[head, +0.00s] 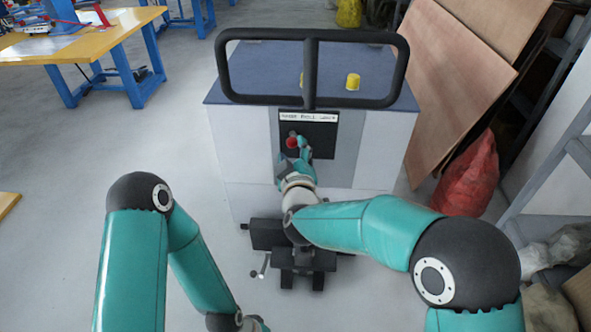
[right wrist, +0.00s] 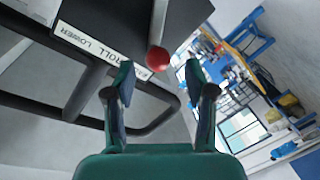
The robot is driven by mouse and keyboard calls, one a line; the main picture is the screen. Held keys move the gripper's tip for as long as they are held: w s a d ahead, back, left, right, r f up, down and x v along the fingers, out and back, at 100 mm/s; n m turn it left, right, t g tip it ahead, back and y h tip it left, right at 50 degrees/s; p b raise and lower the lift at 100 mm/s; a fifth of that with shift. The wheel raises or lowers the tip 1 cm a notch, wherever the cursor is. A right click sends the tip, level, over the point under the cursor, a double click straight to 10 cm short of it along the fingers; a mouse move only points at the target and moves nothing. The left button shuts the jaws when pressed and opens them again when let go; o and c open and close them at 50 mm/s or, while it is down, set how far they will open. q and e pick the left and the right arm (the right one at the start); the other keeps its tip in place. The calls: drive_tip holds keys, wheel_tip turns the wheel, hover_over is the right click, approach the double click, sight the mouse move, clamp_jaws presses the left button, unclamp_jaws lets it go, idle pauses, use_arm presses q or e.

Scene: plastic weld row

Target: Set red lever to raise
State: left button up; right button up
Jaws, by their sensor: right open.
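The red lever's round knob (head: 292,142) stands out from the dark panel (head: 322,138) on the front of a white cabinet. In the right wrist view the red knob (right wrist: 158,58) lies just beyond and between my fingertips. My right gripper (head: 301,152) is at the panel, close to the knob. Its two fingers (right wrist: 160,82) are spread with a gap between them and hold nothing. A white label strip (head: 308,116) runs above the knob; the word LOWER is legible on it in the wrist view. My left gripper is outside the picture.
A black tubular handle frame (head: 310,102) rises in front of the cabinet's blue top (head: 392,102). Yellow cylinders (head: 353,82) stand on that top. Brown boards (head: 440,90) and a red sack (head: 468,178) are at the right. The floor at left is open.

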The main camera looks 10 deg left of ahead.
drive_tip(key=f+v, duration=0.1)
drive_tip(key=v, duration=0.6)
drive_tip(key=shift+s+r, duration=0.35)
drive_tip(key=shift+r, duration=0.15)
drive_tip(key=shift+d, duration=0.1)
drive_tip(key=w+d+f+m+g+h, duration=0.1)
drive_tip(key=w+d+f+h, duration=0.1)
drive_tip(key=d+f, duration=0.5)
drive_tip(key=w+d+f+m+g+h, duration=0.1)
drive_tip(key=w+d+f+m+h, duration=0.3)
drive_tip(key=d, duration=0.6)
drive_tip(key=s+d+f+g+p, duration=0.1)
drive_tip(key=s+d+f, duration=0.2)
drive_tip(key=d+f, duration=0.15)
drive_tip(key=s+d+f+g, duration=0.2)
drive_tip(key=d+f, duration=0.1)
drive_tip(key=f, duration=0.3)
drive_tip(key=s+d+f+m+g+y, duration=0.1)
drive_tip(key=s+d+f+m+g, duration=0.15)
drive_tip(key=s+f, duration=0.4)
drive_tip(key=s+d+f+m+g+y, duration=0.1)
drive_tip(key=s+f+g, duration=0.2)
drive_tip(key=s+f, duration=0.35)
drive_tip(key=s+a+m+g+y, duration=0.2)
drive_tip(key=s+a+m+g, duration=0.2)
drive_tip(key=s, duration=1)
drive_tip(key=shift+m+g+y, duration=0.3)
drive_tip(key=shift+m+g, duration=0.05)
drive_tip(key=shift+m, duration=0.7)
